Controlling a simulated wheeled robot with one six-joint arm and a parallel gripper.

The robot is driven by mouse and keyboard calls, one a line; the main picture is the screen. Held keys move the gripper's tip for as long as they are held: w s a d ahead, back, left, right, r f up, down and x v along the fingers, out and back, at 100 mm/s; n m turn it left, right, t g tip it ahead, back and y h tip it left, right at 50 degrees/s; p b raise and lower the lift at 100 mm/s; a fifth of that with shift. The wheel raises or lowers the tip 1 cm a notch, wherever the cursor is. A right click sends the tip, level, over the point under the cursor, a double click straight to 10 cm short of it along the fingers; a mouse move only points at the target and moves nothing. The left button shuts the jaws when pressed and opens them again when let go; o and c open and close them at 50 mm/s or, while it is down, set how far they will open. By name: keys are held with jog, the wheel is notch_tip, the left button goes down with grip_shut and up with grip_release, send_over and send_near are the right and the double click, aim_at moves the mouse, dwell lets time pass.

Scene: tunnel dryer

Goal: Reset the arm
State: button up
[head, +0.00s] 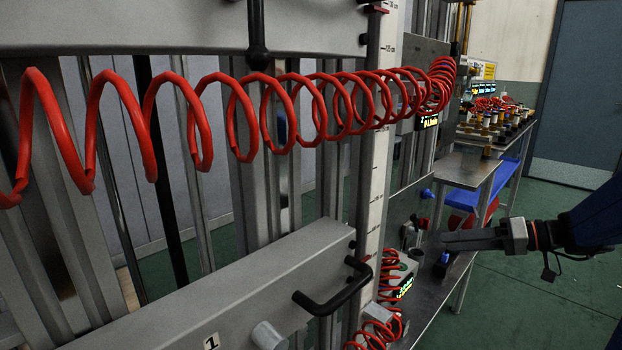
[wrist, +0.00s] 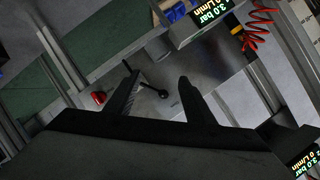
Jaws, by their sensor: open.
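My gripper (wrist: 158,92) shows in the wrist view with its two dark fingers spread apart. Nothing is held between them. Past the fingertips are a grey metal surface and a small black-knobbed lever (wrist: 161,93). In the head view my arm comes in from the right edge, and my gripper (head: 440,241) points left over the metal bench by the machine. Its fingertips are close to the panel there; I cannot tell whether they touch it.
A coiled red hose (head: 240,120) crosses the head view in front of a grey frame. A black handle (head: 335,293) sits on the lower beam. A metal table (head: 462,170) stands behind my gripper. Digital displays (wrist: 208,14) show in the wrist view. Green floor (head: 540,290) is clear at right.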

jog(key=s+a+f+g+h, duration=0.4)
jog(key=s+a+f, duration=0.1)
jog(key=s+a, duration=0.6)
jog(key=s+d+f+m+t+h, duration=0.1)
jog(key=s+d+h, duration=0.1)
jog(key=s+h, duration=0.2)
jog(key=s+d+f+m+h, duration=0.1)
jog(key=s+h, duration=0.3)
jog(key=s, duration=0.5)
jog(key=shift+s+d+f+m+t, duration=0.3)
jog(key=shift+d+f+m+t, duration=0.15)
jog(key=shift+f, duration=0.15)
